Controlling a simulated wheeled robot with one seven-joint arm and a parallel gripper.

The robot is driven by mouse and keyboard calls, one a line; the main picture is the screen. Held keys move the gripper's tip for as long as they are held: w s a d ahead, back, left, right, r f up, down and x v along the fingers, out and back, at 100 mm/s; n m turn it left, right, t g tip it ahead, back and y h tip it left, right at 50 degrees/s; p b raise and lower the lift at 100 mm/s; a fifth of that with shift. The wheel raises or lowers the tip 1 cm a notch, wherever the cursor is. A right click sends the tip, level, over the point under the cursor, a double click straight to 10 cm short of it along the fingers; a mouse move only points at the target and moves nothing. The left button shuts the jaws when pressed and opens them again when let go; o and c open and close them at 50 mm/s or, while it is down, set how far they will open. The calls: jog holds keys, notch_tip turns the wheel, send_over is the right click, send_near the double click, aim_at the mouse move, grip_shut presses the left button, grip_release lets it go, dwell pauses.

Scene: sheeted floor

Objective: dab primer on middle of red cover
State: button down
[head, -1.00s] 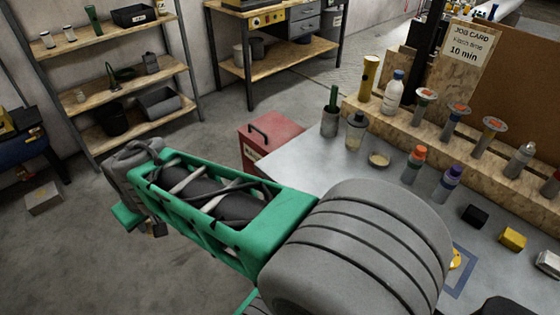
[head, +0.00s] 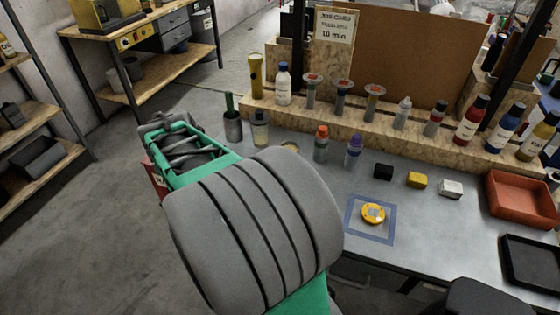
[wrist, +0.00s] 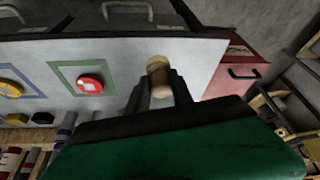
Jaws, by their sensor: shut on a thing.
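The red cover (wrist: 90,83) lies inside a green square outline on the grey bench in the wrist view. It is not visible in the head view, where my arm covers part of the bench. My gripper (wrist: 159,88) is shut on a short tan cylindrical thing (wrist: 158,70) with a paler end. In the wrist picture this thing is to the right of the red cover and apart from it. Whether it carries primer I cannot tell. My gripper is hidden in the head view.
A yellow cover (head: 374,213) sits in a blue square, also on the bench. An orange-capped bottle (head: 321,143) and a purple-capped bottle (head: 354,149) stand behind it. Several bottles line the wooden ledge (head: 390,123). A red tray (head: 521,205) is at the right.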

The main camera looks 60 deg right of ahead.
jog(key=s+d+m+g+p, duration=0.2)
jog(key=s+d+m+g, duration=0.2)
jog(key=s+d+m, duration=0.95)
jog(key=shift+s+d+f+n+b, duration=0.2)
jog(key=shift+s+f+n+b, duration=0.2)
jog(key=shift+f+b, duration=0.65)
jog(key=shift+s+d+f+n+b, duration=0.25)
jog(key=shift+s+f+b, duration=0.35)
jog(key=shift+f, duration=0.7)
jog(key=shift+s+d+f+n+b, duration=0.15)
jog(key=shift+s+f+n+b, duration=0.25)
jog(key=shift+f+b, duration=0.7)
jog(key=shift+d+f, duration=0.15)
jog(key=shift+f, duration=0.3)
jog(key=shift+w+d+p, duration=0.2)
jog(key=shift+d+p, duration=0.35)
jog(key=shift+d, duration=1.35)
jog(key=shift+a+f+y, duration=0.1)
jog(key=shift+a+y, duration=0.15)
jog(key=shift+y, duration=0.05)
jog(key=shift+s+a+b, duration=0.1)
jog(key=shift+a+b, duration=0.2)
jog(key=shift+a, duration=1.25)
jog(key=shift+a+r, duration=0.2)
jog(key=shift+a, duration=0.1)
notch_tip(320, 180, up, 8)
jog(key=p, duration=0.4)
jog(key=shift+p, duration=0.4)
